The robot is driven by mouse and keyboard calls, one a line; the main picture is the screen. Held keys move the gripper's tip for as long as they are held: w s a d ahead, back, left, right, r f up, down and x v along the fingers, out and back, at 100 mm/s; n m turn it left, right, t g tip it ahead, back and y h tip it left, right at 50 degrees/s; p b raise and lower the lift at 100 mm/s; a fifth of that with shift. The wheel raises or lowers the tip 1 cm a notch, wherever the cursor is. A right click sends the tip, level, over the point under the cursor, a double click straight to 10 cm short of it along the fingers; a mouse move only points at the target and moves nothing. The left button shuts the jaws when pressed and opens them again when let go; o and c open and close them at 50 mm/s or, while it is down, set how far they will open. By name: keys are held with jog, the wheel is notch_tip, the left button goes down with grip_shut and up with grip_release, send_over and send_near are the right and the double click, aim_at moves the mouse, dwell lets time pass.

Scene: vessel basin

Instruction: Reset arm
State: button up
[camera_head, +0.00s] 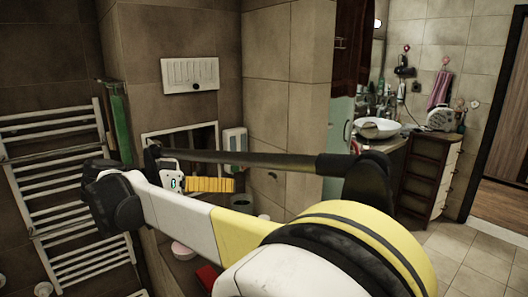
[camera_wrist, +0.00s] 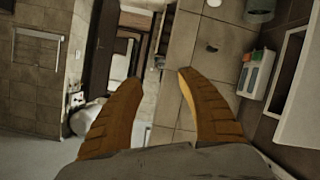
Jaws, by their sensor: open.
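My gripper (camera_wrist: 158,78) shows in the wrist view as two orange-brown ridged fingers. They stand apart with a clear gap and nothing between them. In the head view my gripper (camera_head: 209,185) is seen from the side near the picture's middle left, at the end of my folded white, yellow and black arm. It is in front of the recess in the tiled wall. The white basin (camera_head: 378,128) stands on the counter at the right, well away from my gripper. My arm hides part of the wall recess and the floor.
A white towel rack (camera_head: 62,180) hangs on the left wall. A white panel (camera_head: 190,74) is on the wall above the recess. A dark cabinet with pale drawers (camera_head: 428,180) stands at the right, beside open tiled floor (camera_head: 470,255) and a doorway (camera_head: 508,150).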

jog(key=s+d+f+n+g+y, duration=0.1)
jog(key=s+d+f+n+y, duration=0.15)
jog(key=d, duration=0.75)
jog(key=s+d+f+n+g+y, duration=0.1)
jog(key=s+d+f+g+y, duration=0.15)
jog(key=d, duration=0.85)
jog(key=s+d+f+n+t+y, duration=0.1)
jog(key=s+d+f+y, duration=0.2)
jog(key=s+f, duration=0.3)
jog(key=s+d+f+n+t+y+b, duration=0.1)
jog(key=s+d+f+y, duration=0.2)
jog(key=s, duration=1)
notch_tip(320, 180, down, 5)
jog(key=d, duration=0.3)
jog(key=shift+s+r, duration=0.2)
jog(key=shift+s, duration=0.15)
jog(key=shift+a, duration=0.2)
